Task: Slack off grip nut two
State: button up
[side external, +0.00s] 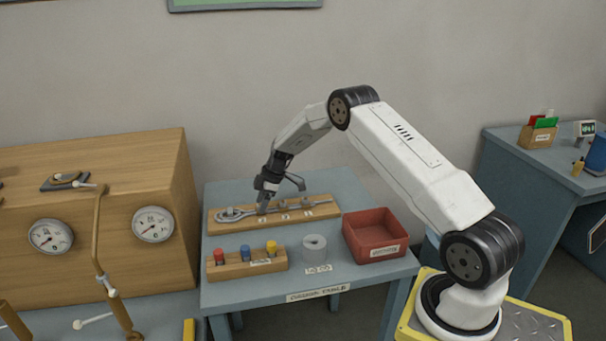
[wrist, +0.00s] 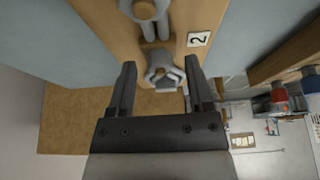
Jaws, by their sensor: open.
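In the wrist view a grey, faceted nut-like piece (wrist: 163,72) sits on the wooden board, close to a white tag marked 2 (wrist: 199,39). My gripper (wrist: 160,62) is open, with one finger on each side of this piece. I see gaps on both sides and cannot tell how far down the fingers reach. A grey part with a round tan end (wrist: 145,10) lies beyond it on the board. In the side external view my gripper (side external: 262,209) is low over the wooden board (side external: 326,211), hiding what is under it.
A wooden block (side external: 248,272) with red, blue and yellow pegs stands in front of the board. A grey ring or roll (side external: 314,248) and a red tray (side external: 376,236) are to its right. A wooden cabinet with gauges (side external: 100,215) stands left of the blue table (side external: 222,297).

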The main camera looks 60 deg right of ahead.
jog(key=shift+r, duration=0.1)
jog(key=v, duration=0.7)
jog(key=shift+s+r, duration=0.15)
jog(key=shift+r, duration=0.15)
